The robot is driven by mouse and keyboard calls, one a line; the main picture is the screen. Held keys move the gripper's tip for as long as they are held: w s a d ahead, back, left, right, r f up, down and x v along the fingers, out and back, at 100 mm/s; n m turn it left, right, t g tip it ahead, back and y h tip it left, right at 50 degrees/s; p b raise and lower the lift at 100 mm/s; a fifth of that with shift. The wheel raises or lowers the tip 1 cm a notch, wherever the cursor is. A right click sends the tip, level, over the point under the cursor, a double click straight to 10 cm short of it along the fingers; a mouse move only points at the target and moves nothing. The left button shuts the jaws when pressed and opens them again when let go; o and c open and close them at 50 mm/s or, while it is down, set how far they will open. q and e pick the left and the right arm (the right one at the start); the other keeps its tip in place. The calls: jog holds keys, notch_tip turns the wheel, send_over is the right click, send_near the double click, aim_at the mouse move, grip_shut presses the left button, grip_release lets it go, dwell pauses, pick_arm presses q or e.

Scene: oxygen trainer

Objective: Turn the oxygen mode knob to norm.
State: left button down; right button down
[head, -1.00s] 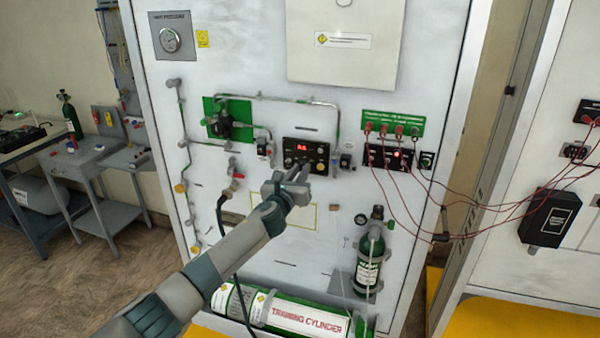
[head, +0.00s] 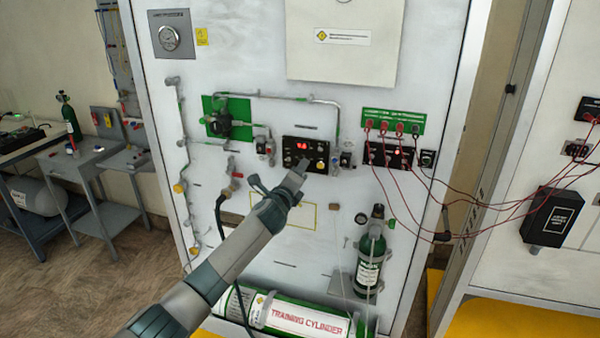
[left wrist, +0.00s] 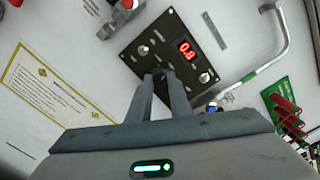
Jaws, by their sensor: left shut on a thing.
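The black oxygen control panel (head: 334,157) with a lit red display and several small knobs is on the white trainer board. It also shows in the left wrist view (left wrist: 172,27), tilted, with one knob (left wrist: 143,50) and another knob (left wrist: 205,77) clear of my fingers. My left gripper (head: 301,169) reaches the lower part of this panel. In the left wrist view its fingertips (left wrist: 160,74) are close together at the panel, shut on a small knob that they mostly hide. I cannot read the knob's labels or its pointer. My right gripper is not in view.
Metal pipes (head: 270,97) and a red-handled valve (head: 235,176) surround the panel. Red leads (head: 395,190) hang from jacks at the right. A green bottle (head: 368,270) and a training cylinder (head: 305,321) are lower down.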

pick_arm(q)
jog(key=n+b, duration=0.2)
jog(key=n, duration=0.8)
dwell(0.3)
jog(key=c, duration=1.6)
grip_release()
jog(key=shift+s, duration=0.1)
jog(key=b+v, duration=0.5)
jog(key=v, duration=1.2)
jog(key=shift+s+a, duration=0.1)
